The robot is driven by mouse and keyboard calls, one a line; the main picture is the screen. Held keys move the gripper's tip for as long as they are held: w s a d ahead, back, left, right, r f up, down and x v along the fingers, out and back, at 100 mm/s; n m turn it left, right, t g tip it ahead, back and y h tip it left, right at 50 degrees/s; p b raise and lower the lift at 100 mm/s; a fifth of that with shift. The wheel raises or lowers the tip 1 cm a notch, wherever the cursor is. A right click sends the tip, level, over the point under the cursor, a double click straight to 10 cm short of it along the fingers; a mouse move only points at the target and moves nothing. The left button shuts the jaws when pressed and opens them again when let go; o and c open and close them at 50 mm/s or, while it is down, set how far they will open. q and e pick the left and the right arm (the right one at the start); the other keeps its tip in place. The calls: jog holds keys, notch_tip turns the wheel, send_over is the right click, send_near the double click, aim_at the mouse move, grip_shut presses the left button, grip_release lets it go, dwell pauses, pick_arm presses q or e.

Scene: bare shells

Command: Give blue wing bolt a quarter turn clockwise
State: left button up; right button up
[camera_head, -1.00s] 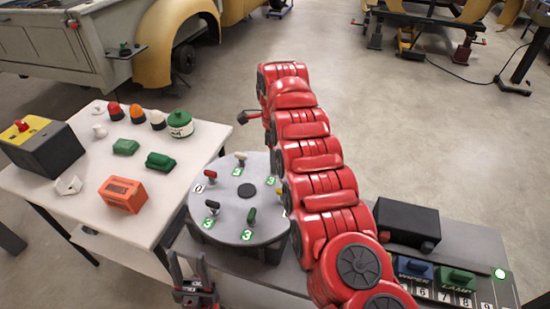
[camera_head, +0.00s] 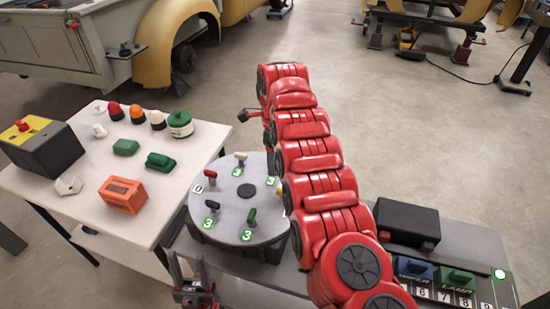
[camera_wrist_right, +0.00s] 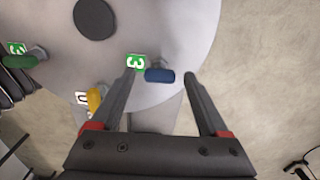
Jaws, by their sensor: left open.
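The blue wing bolt (camera_wrist_right: 160,75) sits near the rim of a round grey plate (camera_wrist_right: 165,30) in the right wrist view, beside a green "3" label. Its wing lies roughly level across the picture. My right gripper (camera_wrist_right: 162,77) is open, one finger on each side of the wing, with a small gap visible at both ends; whether its tips are level with the bolt in height I cannot tell. In the head view my red right arm hides the bolt and this gripper. My left gripper (camera_head: 192,272) is open and empty at the bottom, in front of the plate.
The plate also carries a yellow bolt (camera_wrist_right: 95,100), a green bolt (camera_wrist_right: 20,61) and several others. A white table (camera_head: 75,180) with buttons and boxes stands left. A black box (camera_head: 405,222) and numbered blocks (camera_head: 455,279) lie right of my arm.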

aim_at(276, 161)
notch_tip(276, 161, up, 3)
jog(key=shift+w+f, duration=0.1)
notch_tip(276, 161, up, 4)
jog(key=p, duration=0.2)
jog(key=shift+d+p, duration=0.15)
jog(key=shift+p, duration=0.15)
notch_tip(276, 161, up, 11)
jog(key=p, duration=1.1)
jog(key=shift+a+f, duration=0.15)
jog(key=shift+a, duration=0.05)
jog(key=shift+f, duration=0.1)
